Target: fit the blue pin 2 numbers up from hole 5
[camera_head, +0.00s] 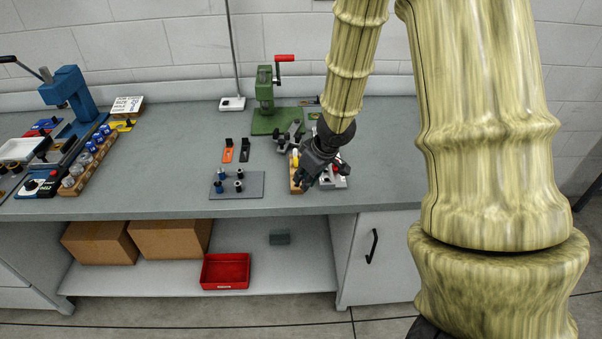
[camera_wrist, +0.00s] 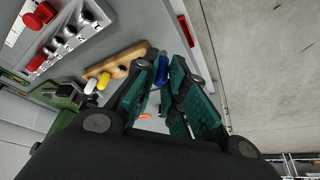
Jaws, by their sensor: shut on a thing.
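My gripper (camera_head: 312,172) is low over the right part of the bench; the wrist view also shows it (camera_wrist: 166,85). Its fingers are shut on a blue pin (camera_wrist: 162,70), whose end shows between the fingertips. The pin is close to the end of a wooden block (camera_wrist: 138,51); I cannot tell whether it touches it. The block carries a yellow pin (camera_wrist: 103,80) and a white pin (camera_wrist: 90,86), and a dark hole shows in it. The block (camera_head: 295,181) is partly hidden behind my gripper in the head view. I cannot read any hole numbers.
A white panel (camera_wrist: 66,32) with red buttons and black knobs lies beside the block. A green press (camera_head: 264,100) stands behind. A grey plate (camera_head: 250,191) with several posts and orange (camera_head: 228,150) and black clamps lie left.

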